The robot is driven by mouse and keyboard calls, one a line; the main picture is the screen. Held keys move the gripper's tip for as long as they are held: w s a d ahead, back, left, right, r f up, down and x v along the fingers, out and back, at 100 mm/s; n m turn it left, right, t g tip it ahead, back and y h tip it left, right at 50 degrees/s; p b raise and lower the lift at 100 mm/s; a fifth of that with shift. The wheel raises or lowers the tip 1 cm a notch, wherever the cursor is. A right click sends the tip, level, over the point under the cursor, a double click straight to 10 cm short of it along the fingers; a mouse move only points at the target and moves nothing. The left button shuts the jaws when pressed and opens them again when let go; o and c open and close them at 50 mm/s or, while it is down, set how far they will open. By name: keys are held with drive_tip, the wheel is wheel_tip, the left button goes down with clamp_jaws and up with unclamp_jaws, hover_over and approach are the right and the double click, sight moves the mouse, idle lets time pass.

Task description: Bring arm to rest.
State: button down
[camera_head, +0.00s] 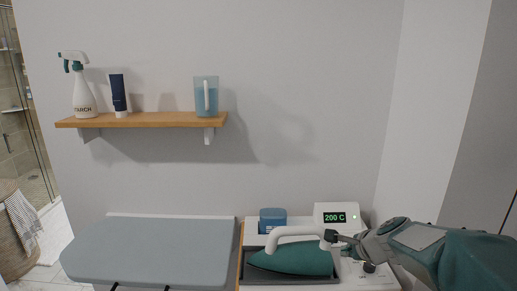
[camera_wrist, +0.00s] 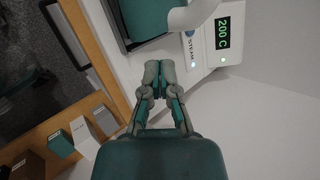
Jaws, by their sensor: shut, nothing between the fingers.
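My gripper (camera_head: 330,238) comes in from the right in the head view, by the right end of the iron's white handle. In the wrist view my gripper (camera_wrist: 158,76) has its fingertips together with nothing between them. The teal iron (camera_head: 290,260) sits on the white steam station (camera_head: 335,212), whose display reads 200 C. The wrist view shows part of the iron (camera_wrist: 146,22) and the station's display panel (camera_wrist: 224,35) beyond the fingertips. I cannot tell whether the fingers touch the handle.
A grey-blue ironing board (camera_head: 150,252) lies to the left. A wall shelf (camera_head: 145,120) holds a spray bottle (camera_head: 84,92), a dark tube (camera_head: 119,92) and a blue jug (camera_head: 206,97). Small boxes (camera_wrist: 60,143) stand on a wooden shelf below. A wall rises at right.

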drive_tip(key=s+a+r+n+g, duration=0.1)
drive_tip(key=s+a+r+n, duration=0.15)
drive_tip(key=s+n, duration=0.3)
drive_tip(key=s+a+r+n+g, duration=0.1)
drive_tip(key=s+a+r+n, duration=0.1)
drive_tip(key=s+a+n, duration=0.4)
drive_tip(key=s+d+f+n+h, duration=0.1)
drive_tip(key=s+d+n+h, duration=0.1)
drive_tip(key=s+n, duration=0.6)
drive_tip(key=s, duration=0.7)
drive_tip(key=shift+d+g+h, duration=0.2)
drive_tip(key=shift+g+h, duration=0.2)
